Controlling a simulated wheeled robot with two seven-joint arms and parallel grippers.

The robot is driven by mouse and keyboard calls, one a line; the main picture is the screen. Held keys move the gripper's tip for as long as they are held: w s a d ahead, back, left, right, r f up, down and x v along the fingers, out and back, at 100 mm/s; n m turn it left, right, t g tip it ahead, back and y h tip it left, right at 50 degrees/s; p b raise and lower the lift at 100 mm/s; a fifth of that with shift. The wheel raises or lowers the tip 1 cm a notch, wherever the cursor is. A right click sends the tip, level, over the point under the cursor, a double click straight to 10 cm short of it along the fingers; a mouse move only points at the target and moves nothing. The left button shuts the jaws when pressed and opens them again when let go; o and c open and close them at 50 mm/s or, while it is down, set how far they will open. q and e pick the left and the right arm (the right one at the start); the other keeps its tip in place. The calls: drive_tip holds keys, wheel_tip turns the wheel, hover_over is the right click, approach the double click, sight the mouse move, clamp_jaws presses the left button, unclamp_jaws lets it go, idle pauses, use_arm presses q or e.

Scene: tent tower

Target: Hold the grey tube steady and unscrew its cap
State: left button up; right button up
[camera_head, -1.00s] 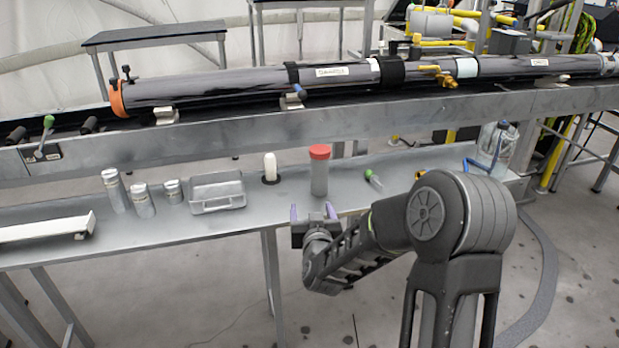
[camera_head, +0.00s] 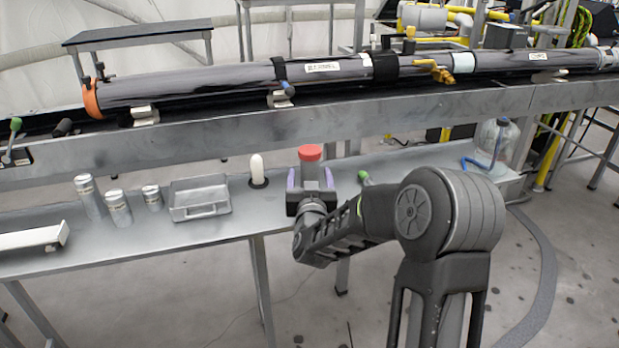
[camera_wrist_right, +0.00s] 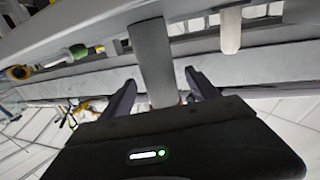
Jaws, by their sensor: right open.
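The grey tube (camera_head: 311,171) stands upright on the lower metal bench, with a red cap (camera_head: 310,152) on its top. My right gripper (camera_head: 310,180) is open, with its purple-tipped fingers on either side of the tube below the cap in the head view. In the right wrist view, the tube (camera_wrist_right: 152,55) runs between the two spread fingers of the right gripper (camera_wrist_right: 160,90). I cannot tell whether either finger touches it. The cap is mostly hidden behind the gripper body there. My left gripper is not in view.
A white-tipped stand (camera_head: 257,170) is close left of the tube. A clear tray (camera_head: 200,208) and several silver canisters (camera_head: 118,207) are further left. A green-tipped item (camera_head: 364,177) lies to the right. The upper rail (camera_head: 200,146) runs behind the tube.

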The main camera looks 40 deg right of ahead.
drive_tip(key=shift+w+d, duration=0.1)
drive_tip(key=shift+w, duration=0.05)
drive_tip(key=x, duration=0.5)
drive_tip(key=shift+b, duration=0.3)
drive_tip(key=shift+c, duration=0.2)
clamp_jaws()
idle(0.9)
